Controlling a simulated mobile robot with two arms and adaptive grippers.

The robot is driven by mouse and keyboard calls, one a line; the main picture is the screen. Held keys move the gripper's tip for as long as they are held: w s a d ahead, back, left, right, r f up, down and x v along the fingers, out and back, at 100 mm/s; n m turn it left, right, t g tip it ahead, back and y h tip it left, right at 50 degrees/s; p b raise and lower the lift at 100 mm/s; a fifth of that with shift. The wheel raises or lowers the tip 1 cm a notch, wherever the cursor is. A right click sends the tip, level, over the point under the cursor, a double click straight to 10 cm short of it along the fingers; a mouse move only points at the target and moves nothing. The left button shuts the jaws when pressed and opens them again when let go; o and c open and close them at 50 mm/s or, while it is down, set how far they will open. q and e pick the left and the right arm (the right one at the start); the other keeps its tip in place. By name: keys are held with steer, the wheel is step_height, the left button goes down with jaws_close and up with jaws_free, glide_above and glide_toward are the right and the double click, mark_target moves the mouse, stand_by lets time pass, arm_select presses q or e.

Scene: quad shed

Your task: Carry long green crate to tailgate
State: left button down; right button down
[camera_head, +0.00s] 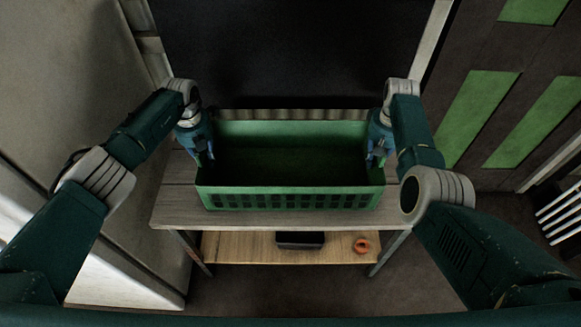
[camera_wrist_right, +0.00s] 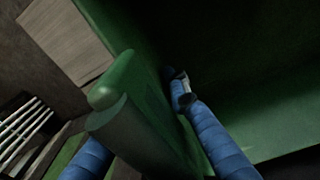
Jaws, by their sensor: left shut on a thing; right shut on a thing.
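The long green crate (camera_head: 290,200) is on or just above the grey wooden table top in the head view; I cannot tell if it touches. It is upright and its dark inside looks empty. My left gripper (camera_head: 204,158) is shut on the crate's left end wall. My right gripper (camera_head: 377,156) is shut on the right end wall. In the right wrist view the crate's rim (camera_wrist_right: 118,85) runs between the blue fingers, one inside the crate and one outside. No tailgate can be made out in either view.
The table (camera_head: 175,205) has a lower shelf (camera_head: 235,248) with a black box (camera_head: 300,239) and an orange ring (camera_head: 362,246). A dark panel (camera_head: 290,50) stands behind. A pale wall (camera_head: 60,80) is on the left. Green-striped panels (camera_head: 480,110) and a white rack (camera_head: 560,215) are on the right.

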steer(key=r+p, duration=0.4)
steer(key=r, duration=0.1)
steer(key=shift+d+p, duration=0.3)
steer(key=shift+d, duration=0.1)
stand_by(0.3)
